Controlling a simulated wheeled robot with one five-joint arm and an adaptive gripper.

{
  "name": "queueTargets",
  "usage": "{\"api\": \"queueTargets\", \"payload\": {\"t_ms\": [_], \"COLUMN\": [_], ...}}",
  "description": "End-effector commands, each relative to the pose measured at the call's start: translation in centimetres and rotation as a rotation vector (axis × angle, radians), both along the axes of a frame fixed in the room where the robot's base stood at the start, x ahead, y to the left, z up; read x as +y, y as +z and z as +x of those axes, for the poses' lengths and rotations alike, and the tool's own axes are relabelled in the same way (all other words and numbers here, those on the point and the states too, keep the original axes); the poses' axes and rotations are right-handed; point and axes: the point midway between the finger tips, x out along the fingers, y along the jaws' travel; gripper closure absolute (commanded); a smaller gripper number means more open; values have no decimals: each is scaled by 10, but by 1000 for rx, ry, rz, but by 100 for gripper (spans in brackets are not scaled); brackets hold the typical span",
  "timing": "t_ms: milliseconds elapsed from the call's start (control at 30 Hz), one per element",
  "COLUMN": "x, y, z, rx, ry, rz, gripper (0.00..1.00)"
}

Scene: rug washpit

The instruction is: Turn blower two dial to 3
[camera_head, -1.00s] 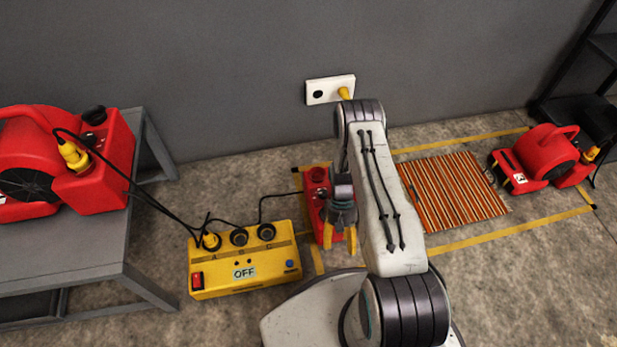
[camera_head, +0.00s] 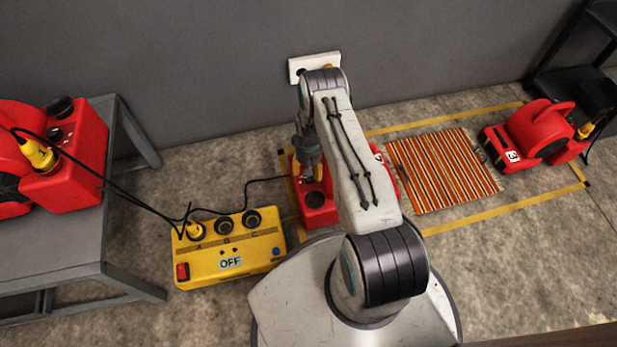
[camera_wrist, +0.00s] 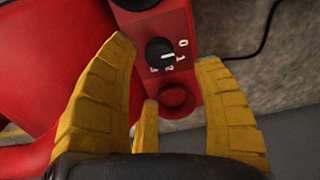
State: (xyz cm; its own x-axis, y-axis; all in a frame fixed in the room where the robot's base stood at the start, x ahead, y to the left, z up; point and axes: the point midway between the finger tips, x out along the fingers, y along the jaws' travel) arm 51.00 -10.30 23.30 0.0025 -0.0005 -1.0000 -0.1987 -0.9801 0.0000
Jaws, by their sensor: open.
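The red blower (camera_head: 318,212) beside the striped rug, which I take as blower two, is partly hidden by my arm in the head view. In the wrist view its red panel (camera_wrist: 190,82) carries a black round dial (camera_wrist: 158,49) with white marks 0, 1, 2 and 3. The dial's white pointer line faces the 1. My gripper (camera_wrist: 166,52) is open, its yellow fingers on either side of the dial in the picture, with nothing between them. I cannot tell how far above it they are. In the head view my gripper (camera_head: 306,172) hangs over the blower.
A yellow power box (camera_head: 228,263) reading OFF stands left of the blower, with black cables. Another red blower (camera_head: 75,150) sits on a grey table (camera_head: 60,245). The striped rug (camera_head: 443,170) and a red blower marked 3 (camera_head: 535,138) lie right. A wall is behind.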

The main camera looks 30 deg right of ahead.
Motion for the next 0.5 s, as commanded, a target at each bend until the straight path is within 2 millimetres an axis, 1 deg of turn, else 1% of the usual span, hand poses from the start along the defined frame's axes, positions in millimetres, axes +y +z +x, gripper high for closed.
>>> {"api": "queueTargets", "payload": {"t_ms": [33, 200, 333, 500], "x": [0, 0, 0, 0], "y": [-11, -32, -45, -53], "z": [-1, -1, -1, -1], "rx": [2, 3, 3, 2], "ry": [0, 0, 0, 0], "rz": [0, 1, 1, 0], "gripper": [39, 39, 39, 39]}}
